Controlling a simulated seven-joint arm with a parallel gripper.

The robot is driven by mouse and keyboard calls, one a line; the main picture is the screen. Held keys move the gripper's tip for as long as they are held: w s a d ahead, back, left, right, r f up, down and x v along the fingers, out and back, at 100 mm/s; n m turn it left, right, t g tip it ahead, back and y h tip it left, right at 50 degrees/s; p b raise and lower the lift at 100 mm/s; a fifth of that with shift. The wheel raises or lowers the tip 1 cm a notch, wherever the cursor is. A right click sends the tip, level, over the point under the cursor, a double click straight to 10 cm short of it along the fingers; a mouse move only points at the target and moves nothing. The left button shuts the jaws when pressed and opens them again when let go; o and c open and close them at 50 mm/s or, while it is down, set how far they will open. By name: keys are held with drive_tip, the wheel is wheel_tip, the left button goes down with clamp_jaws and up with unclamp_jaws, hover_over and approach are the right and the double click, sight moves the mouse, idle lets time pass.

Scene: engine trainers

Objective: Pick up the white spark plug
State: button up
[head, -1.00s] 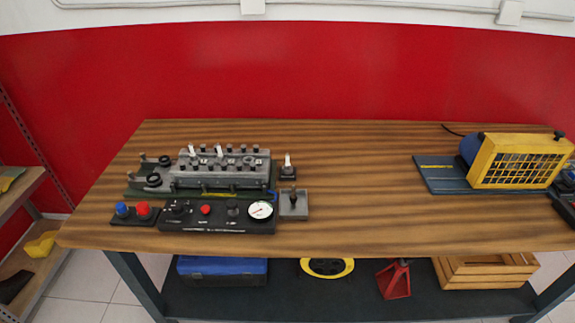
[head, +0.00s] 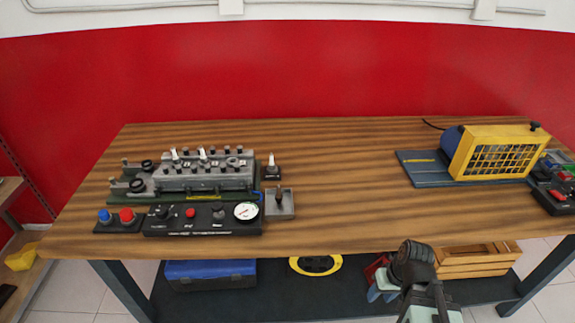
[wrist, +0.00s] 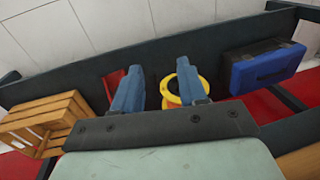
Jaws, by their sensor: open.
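A small white-tipped spark plug (head: 271,160) stands upright on a small black stand just right of the grey engine block (head: 200,173) in the head view. Two more white-topped plugs, a left one (head: 174,155) and a right one (head: 202,155), stand up from the block. Which one is meant, I cannot tell. My gripper (wrist: 159,68) is open and empty in the wrist view, over the lower shelf. In the head view it is in front of the table, low and right of centre, well away from the plugs. No plug shows in the wrist view.
A black control panel (head: 200,221) with a gauge and a grey tray (head: 280,205) sit in front of the engine. A yellow caged machine (head: 500,155) stands at the right. The table's middle is clear. Below are a blue toolbox (head: 210,275) and a wooden crate (head: 478,260).

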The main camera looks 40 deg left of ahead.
drive_tip(key=s+a+r+n+t+y, duration=0.1)
drive_tip(key=s+a+r+n, duration=0.1)
drive_tip(key=a+r, duration=0.5)
drive_tip(key=s+a+r+n+y, duration=0.1)
drive_tip(key=s+a+r+n, duration=0.1)
drive_tip(key=a+r, duration=0.6)
drive_tip(key=w+a+r+n+y, duration=0.1)
drive_tip(key=w+a+r+n, duration=0.15)
drive_tip(key=a+r, duration=0.45)
drive_tip(key=w+a+r+n+y, duration=0.1)
drive_tip(key=w+a+r, duration=0.25)
drive_tip(key=a, duration=0.75)
drive_tip(key=w+a+r+n+y, duration=0.15)
drive_tip(key=w+a+r, duration=0.3)
drive_tip(key=a, duration=0.45)
hover_over(272, 162)
drive_tip(key=d, duration=0.1)
drive_tip(key=shift+h, duration=0.25)
drive_tip(key=f, duration=0.7)
drive_tip(key=shift+s+d, duration=0.15)
drive_tip(key=shift+d, duration=0.05)
drive_tip(key=shift+w+x, duration=0.15)
drive_tip(key=shift+x, duration=1.15)
drive_tip(key=shift+w+x, duration=0.2)
drive_tip(key=shift+x, duration=1.05)
clamp_jaws()
